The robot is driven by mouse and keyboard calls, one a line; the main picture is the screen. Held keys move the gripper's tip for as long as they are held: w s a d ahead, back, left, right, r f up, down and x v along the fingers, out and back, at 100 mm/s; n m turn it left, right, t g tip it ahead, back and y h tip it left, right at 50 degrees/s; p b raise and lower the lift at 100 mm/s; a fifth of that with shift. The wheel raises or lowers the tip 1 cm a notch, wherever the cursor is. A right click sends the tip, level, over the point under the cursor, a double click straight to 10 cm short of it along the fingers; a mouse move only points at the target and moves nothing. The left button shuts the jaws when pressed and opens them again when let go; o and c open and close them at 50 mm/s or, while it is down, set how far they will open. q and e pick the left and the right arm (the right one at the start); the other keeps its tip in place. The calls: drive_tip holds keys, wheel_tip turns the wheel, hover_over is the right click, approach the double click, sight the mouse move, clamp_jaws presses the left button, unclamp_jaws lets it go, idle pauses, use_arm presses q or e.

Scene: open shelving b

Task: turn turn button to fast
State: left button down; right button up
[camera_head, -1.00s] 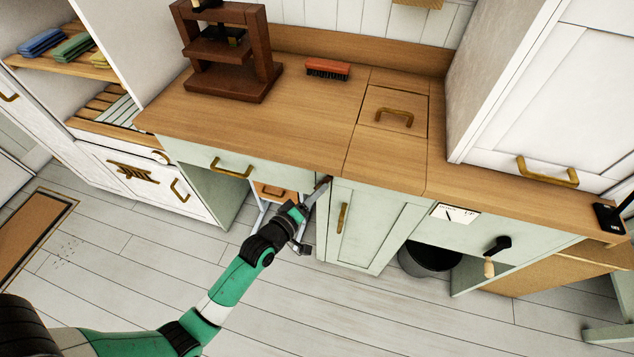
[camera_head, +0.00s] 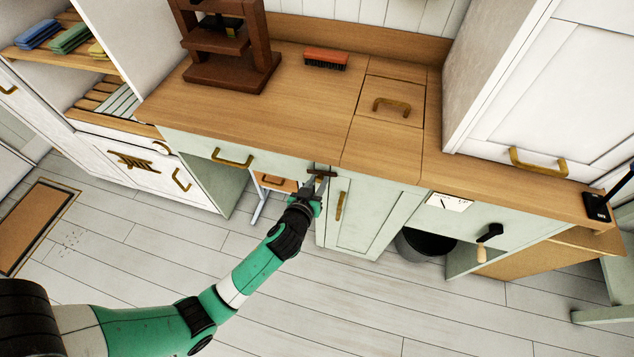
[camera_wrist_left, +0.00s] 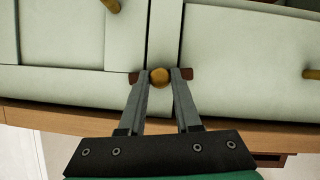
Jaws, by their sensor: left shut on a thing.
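The turn button is a small dark red-brown bar (camera_head: 321,173) at the front edge under the counter, by the top left corner of the pale green cabinet door (camera_head: 365,215). It lies level. In the left wrist view it shows as a brown bar (camera_wrist_left: 188,74) with a round brass centre (camera_wrist_left: 159,77), across the seam between two green panels. My left gripper (camera_head: 318,183) is shut on the turn button. Its fingers, also in the wrist view (camera_wrist_left: 160,82), stand on either side of the brass centre and hide parts of the bar. My right gripper is not in view.
The wooden counter (camera_head: 270,120) overhangs just above the gripper. A brass door handle (camera_head: 340,206) is close to its right, an orange-fronted drawer (camera_head: 277,183) to its left. A black bin (camera_head: 425,243) stands further right. The floor in front is clear.

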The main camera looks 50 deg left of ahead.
use_arm(q)
drive_tip(key=shift+m+y, duration=0.3)
drive_tip(key=shift+m, duration=0.3)
drive_tip(key=shift+g, duration=0.3)
drive_tip(key=c, duration=0.6)
unclamp_jaws()
drive_tip(key=p+v, duration=0.7)
drive_tip(key=v, duration=0.4)
drive_tip(key=shift+s+d, duration=0.2)
drive_tip(key=shift+d, duration=0.05)
